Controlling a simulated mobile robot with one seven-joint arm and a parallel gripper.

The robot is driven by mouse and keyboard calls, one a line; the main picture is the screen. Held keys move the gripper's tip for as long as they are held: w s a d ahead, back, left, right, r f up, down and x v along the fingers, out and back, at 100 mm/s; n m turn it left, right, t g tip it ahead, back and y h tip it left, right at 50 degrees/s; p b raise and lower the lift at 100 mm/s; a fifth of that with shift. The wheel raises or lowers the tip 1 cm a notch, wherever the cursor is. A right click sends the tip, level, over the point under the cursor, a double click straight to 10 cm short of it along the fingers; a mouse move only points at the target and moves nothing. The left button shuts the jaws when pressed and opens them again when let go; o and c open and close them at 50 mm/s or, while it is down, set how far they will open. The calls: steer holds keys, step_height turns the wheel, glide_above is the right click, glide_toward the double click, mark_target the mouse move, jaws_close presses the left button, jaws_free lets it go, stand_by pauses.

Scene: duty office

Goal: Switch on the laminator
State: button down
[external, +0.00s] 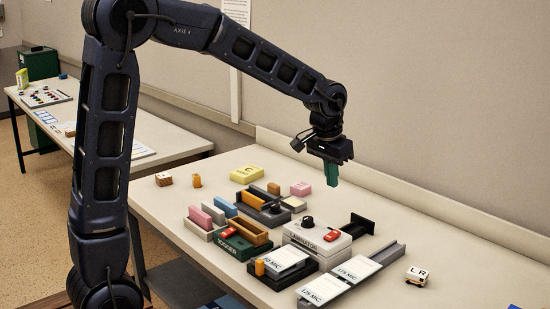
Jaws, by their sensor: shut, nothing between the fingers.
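The laminator (296,233) is a white box with lettering on its front edge, standing near the middle of the table. A black knob (308,221) and a red switch (332,236) sit on its top. A dark bracket-like part (357,225) stands at its right end. I cannot tell which way the switch is set. My gripper (332,182) has green fingers that point down and are shut with nothing between them. It hangs in the air above the laminator and is apart from it.
A dark green device (240,248) with another red switch (228,233) stands left of the laminator. Labelled pouches (322,288) lie in front. A block marked L R (417,277) stands at the right. Yellow and pink blocks lie behind. The table's far right is mostly clear.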

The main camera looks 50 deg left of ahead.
mark_target(336, 232)
steer(key=f, duration=0.4)
steer(key=w+f, duration=0.1)
steer(key=f, duration=0.4)
steer(key=w+f, duration=0.1)
steer(key=f, duration=0.3)
steer(key=shift+w+f, duration=0.2)
steer(key=shift+f, duration=0.2)
steer(key=shift+w+f+g, duration=0.2)
steer(key=shift+f+g, duration=0.1)
steer(key=shift+g, duration=0.1)
steer(key=shift+s, duration=0.15)
steer(key=shift+s+r, duration=0.2)
steer(key=shift+s, duration=0.55)
step_height(336, 232, up, 14)
steer(key=s, duration=0.2)
steer(key=shift+s, duration=0.2)
